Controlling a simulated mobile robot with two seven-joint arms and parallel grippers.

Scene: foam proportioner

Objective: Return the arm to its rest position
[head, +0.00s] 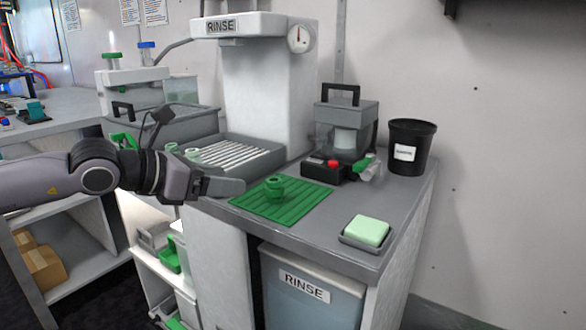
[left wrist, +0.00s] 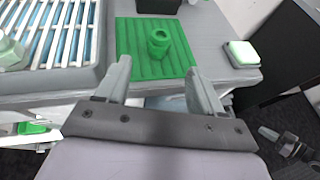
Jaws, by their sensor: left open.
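My left arm comes in from the left in the head view. My left gripper (head: 222,187) is over the front edge of the counter, just left of the green mat (head: 305,197). In the left wrist view my left gripper (left wrist: 157,85) shows two spread fingers with nothing between them. A small green cup-shaped part (head: 275,187) stands on the mat, beyond the fingertips and apart from them; it also shows in the left wrist view (left wrist: 159,43). My right gripper is not in the head view.
A rinse machine (head: 262,85) with a slatted tray (head: 235,155) stands behind the gripper. A clear-walled device (head: 345,130), a black bin (head: 410,148) and a green sponge (head: 367,230) in a dish are on the counter. A blue RINSE bin (head: 310,300) sits below.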

